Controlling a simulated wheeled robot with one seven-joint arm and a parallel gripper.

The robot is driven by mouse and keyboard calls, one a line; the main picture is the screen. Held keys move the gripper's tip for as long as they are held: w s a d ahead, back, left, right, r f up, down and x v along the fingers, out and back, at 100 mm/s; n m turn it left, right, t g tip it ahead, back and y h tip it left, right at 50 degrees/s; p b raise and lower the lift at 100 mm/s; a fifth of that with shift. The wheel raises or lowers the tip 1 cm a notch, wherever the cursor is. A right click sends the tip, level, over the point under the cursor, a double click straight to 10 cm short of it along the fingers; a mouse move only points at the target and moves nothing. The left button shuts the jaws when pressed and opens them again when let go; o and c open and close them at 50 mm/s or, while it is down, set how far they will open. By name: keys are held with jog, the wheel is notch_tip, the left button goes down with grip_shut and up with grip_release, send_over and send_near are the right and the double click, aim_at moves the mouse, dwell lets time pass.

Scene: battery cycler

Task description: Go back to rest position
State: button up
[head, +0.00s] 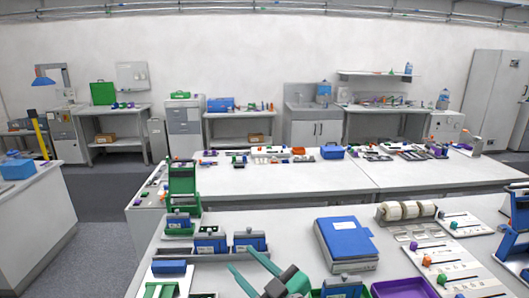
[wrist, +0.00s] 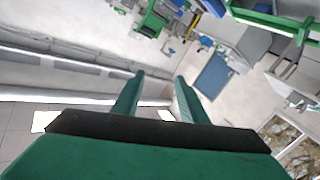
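My gripper (head: 240,258) shows at the bottom middle of the head view, with green fingers and a dark palm. It is above the near bench (head: 400,262). In the wrist view my gripper (wrist: 158,77) has its two green fingers apart with nothing held between them. The wrist view is tilted, showing bench equipment at the top and right and pale surfaces at the left. The rest of my arm is out of view.
A blue-and-grey box (head: 345,240) sits right of my gripper. Blue-topped modules (head: 210,238) and a green stand (head: 183,185) are to its left. A purple tray (head: 403,288) is at the front. A roll holder (head: 405,211) stands farther right. Floor is clear at left.

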jog(key=s+f+m+t+h, duration=0.2)
jog(key=s+f+m+h, duration=0.35)
jog(key=f+m, duration=0.4)
jog(key=s+f+m+t+h, duration=0.2)
jog(key=s+f+m+h, duration=0.4)
jog(key=f, duration=0.6)
jog(key=s+d+f+n+g, duration=0.1)
jog(key=s+d+f+n, duration=0.1)
jog(key=s, duration=1.1)
jog(key=s+d+f+n+g, duration=0.1)
jog(key=s+f, duration=0.3)
jog(key=s, duration=1)
jog(key=shift+d+f+n, duration=0.2)
jog(key=shift+d+n, duration=0.25)
jog(key=shift+d, duration=0.15)
